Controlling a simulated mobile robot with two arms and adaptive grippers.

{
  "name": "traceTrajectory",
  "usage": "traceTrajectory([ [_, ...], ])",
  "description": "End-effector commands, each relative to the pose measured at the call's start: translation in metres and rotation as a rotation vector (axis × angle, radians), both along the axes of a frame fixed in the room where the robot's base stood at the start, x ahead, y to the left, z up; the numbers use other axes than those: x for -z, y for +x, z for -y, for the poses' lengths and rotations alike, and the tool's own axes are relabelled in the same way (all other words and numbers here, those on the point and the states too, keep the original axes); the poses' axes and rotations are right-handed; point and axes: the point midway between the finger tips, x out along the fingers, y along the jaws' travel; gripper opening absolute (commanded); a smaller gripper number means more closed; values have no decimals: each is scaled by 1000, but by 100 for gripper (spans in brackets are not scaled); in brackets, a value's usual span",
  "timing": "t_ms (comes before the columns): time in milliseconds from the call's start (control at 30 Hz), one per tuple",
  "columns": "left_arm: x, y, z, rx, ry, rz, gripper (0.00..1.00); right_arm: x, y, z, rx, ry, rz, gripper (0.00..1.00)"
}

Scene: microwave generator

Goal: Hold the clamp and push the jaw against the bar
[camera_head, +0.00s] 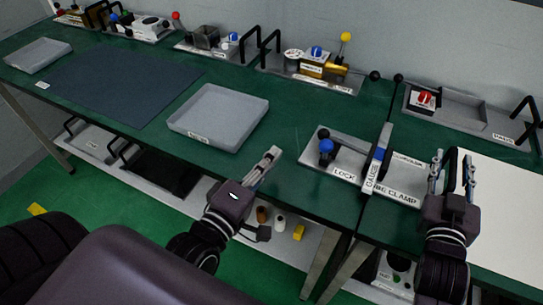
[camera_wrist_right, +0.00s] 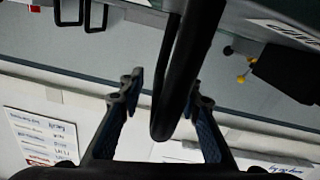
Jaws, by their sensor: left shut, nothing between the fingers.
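The clamp fixture is a pale plate (camera_head: 347,155) with labels that seem to read "LOCK" and "CLAMP", at the right of the green bench. It carries a blue knob (camera_head: 326,146) and a grey upright part with a blue patch (camera_head: 380,155). A black loop handle (camera_head: 450,154) stands at its right end. My right gripper (camera_head: 454,168) is open around this handle. In the right wrist view the handle (camera_wrist_right: 180,75) passes between the two spread fingers (camera_wrist_right: 168,88), with a gap at the left finger. My left gripper (camera_head: 273,153) is shut and empty, left of the plate. I cannot tell which part is the jaw.
A grey tray (camera_head: 238,98) lies left of the clamp, and a dark mat (camera_head: 125,80) farther left. A fixture with a red knob (camera_head: 424,98) and black handle stands behind at the right. A white sheet (camera_head: 510,210) covers the right bench. The green top between tray and clamp is clear.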

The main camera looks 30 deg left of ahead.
Motion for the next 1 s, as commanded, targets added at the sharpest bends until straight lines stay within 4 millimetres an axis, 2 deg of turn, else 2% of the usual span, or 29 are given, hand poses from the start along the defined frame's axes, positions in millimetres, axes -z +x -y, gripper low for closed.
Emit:
traceTrajectory([
  [167,0,0,0,0,0,0,0,1,-16,-1,-1,1,-2,31],
  [500,0,0,0,0,0,0,0,2,-73,-3,0,1,-6,31],
  [700,0,0,0,0,0,0,0,2,-100,-4,-1,1,-5,31],
  [1000,0,0,0,0,0,0,0,1,-118,-4,0,1,-4,31],
])
